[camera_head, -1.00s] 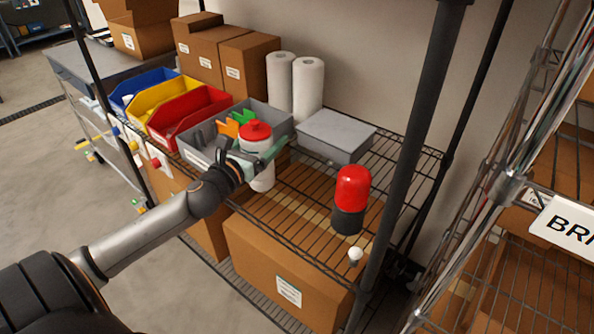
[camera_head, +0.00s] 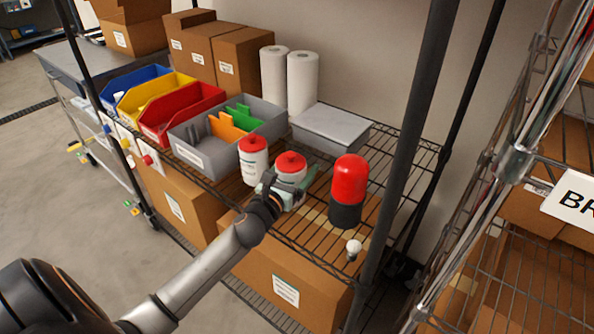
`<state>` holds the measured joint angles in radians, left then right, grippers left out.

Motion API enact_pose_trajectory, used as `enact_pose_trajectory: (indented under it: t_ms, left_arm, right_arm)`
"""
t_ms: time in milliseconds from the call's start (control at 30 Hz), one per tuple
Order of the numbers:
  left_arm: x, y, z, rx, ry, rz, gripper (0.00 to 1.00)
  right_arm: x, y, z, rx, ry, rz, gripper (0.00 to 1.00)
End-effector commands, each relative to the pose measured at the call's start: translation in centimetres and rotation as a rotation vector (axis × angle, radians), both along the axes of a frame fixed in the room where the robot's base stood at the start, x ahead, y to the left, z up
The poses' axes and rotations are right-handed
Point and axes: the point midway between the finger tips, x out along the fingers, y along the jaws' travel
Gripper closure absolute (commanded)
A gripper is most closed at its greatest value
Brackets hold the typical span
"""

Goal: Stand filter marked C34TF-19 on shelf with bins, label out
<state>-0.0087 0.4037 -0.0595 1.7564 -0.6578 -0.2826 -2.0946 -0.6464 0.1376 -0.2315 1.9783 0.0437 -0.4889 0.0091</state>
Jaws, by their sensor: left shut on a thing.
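My left gripper (camera_head: 287,190) is shut on a white canister filter with a red top (camera_head: 291,163), over the wire shelf (camera_head: 310,243). The filter looks upright. The gripper hides most of its body, and whether its base touches the shelf cannot be told. A second white filter with a red top (camera_head: 254,161) stands just left of the held one, with small dark print on its side. I cannot read a marking on either filter. My right gripper is not in view.
Blue, yellow, red (camera_head: 182,113) and grey bins (camera_head: 197,160) line the shelf's left. A red-domed lamp (camera_head: 349,180) and a small white bulb (camera_head: 353,248) stand right. A grey lidded box (camera_head: 330,130) and paper rolls (camera_head: 302,83) are behind. A black post (camera_head: 408,150) rises at right.

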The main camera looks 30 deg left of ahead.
Motion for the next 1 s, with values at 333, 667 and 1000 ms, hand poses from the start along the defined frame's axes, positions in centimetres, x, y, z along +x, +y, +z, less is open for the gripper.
enact_pose_trajectory:
  t_ms: [333, 667, 1000]
  left_arm:
    - [0.0, 0.0, -0.2, 0.000, -0.001, -0.001, 0.11]
    - [0.0, 0.0, 0.0, 0.000, -0.001, -0.001, 0.00]
    - [-3.5, -0.4, 0.0, 0.001, 0.002, -0.002, 0.00]
  right_arm:
    - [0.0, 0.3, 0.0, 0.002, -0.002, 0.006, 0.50]
    - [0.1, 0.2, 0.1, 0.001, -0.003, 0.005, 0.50]
    - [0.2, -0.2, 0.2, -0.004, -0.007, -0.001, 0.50]
